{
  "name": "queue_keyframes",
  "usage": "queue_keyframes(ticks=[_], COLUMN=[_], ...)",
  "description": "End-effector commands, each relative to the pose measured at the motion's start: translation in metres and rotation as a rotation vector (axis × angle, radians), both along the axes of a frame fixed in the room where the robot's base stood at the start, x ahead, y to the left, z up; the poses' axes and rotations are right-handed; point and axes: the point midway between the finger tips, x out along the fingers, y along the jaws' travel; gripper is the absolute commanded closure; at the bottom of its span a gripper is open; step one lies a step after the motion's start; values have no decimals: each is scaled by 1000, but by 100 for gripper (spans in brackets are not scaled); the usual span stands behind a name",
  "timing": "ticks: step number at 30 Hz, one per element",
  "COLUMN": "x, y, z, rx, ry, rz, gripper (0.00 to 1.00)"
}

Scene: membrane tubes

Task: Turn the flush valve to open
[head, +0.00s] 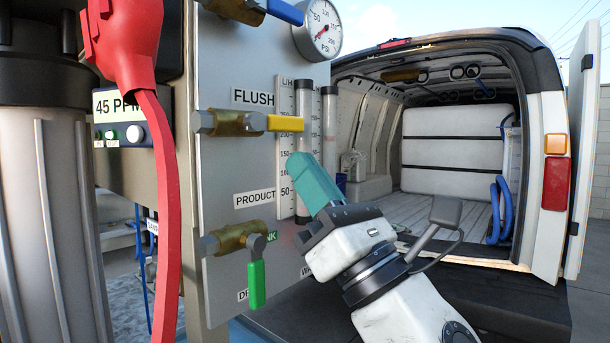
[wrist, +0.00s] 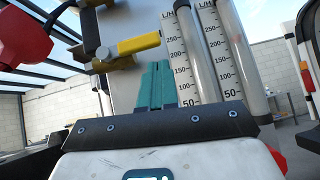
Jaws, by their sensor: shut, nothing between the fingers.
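A brass valve (head: 228,122) with a yellow lever (head: 286,123) sits on the grey panel, just below the FLUSH label (head: 253,97). The lever lies level and points right, in line with the brass body. The yellow lever also shows in the wrist view (wrist: 138,45), just above the teal fingertips. My gripper (head: 300,160) has its teal fingers together and empty, below and slightly right of the lever's end. It also shows in the wrist view (wrist: 156,66). A gap shows between fingertips and lever in the head view.
A green-handled valve (head: 257,283) hangs lower on the panel, and a blue-handled one (head: 286,12) sits above, near a pressure gauge (head: 318,28). Flow tubes (head: 303,150) stand just behind my fingers. A red hose (head: 160,200) runs down the left. An open van (head: 460,150) stands behind.

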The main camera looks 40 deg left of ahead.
Motion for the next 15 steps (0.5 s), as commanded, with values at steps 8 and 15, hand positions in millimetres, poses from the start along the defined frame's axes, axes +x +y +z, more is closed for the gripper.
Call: queue_keyframes(ticks=[8,15], x=[1,-2], y=[-25,-58], z=[-45,-77], rx=[0,-1], ry=[1,1], rz=[-5,-2], gripper=[100,100])
